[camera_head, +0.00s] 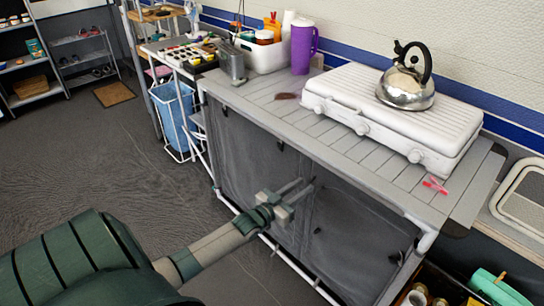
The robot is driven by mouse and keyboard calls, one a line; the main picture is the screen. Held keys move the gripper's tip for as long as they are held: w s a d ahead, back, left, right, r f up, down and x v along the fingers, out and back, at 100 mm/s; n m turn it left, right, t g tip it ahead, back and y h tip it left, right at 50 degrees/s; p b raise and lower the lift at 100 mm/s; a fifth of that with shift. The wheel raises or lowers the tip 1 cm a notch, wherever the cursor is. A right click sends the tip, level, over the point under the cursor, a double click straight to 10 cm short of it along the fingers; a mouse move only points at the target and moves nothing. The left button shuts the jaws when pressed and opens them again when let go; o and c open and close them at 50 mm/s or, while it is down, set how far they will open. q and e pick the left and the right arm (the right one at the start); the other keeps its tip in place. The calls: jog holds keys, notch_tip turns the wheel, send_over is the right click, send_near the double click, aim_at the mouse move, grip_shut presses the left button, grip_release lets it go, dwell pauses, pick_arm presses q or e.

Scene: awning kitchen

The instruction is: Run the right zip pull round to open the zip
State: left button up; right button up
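The grey fabric front (355,235) of the kitchen stand has a vertical seam between two panels. Small dark tabs that look like zip pulls show on it: an upper one (280,146) near the top, one (317,230) right of the seam, and one (398,258) at the lower right. I cannot tell for sure which is the right zip pull. My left gripper (306,185) is in front of the fabric near the seam, below the upper tab. Its two fingers look apart with nothing between them. Whether they touch the fabric is unclear. My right gripper is out of view.
A white stove (395,125) with a kettle (405,88) stands on the slatted grey top (270,100). A purple jug (303,47) is behind. White frame tubes edge the stand. A crate of items is at the lower right. The floor at left is clear.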

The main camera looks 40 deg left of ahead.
aim_at(310, 181)
pick_arm(q)
jog(key=s+a, duration=0.1)
jog(key=s, duration=1.3)
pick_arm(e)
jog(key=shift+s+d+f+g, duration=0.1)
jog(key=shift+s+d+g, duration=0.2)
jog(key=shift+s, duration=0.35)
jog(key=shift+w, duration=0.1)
pick_arm(q)
jog(key=p, duration=0.3)
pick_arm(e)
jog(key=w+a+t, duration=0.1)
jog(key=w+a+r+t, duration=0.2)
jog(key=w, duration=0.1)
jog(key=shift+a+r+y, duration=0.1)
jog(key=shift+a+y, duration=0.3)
pick_arm(q)
jog(key=shift+w+r, duration=0.1)
jog(key=shift+w, duration=0.1)
jog(key=w, duration=0.5)
jog(key=w+d, duration=0.1)
jog(key=w, duration=0.5)
jog(key=w+p, duration=0.1)
jog(key=w, duration=0.5)
jog(key=shift+d, duration=0.15)
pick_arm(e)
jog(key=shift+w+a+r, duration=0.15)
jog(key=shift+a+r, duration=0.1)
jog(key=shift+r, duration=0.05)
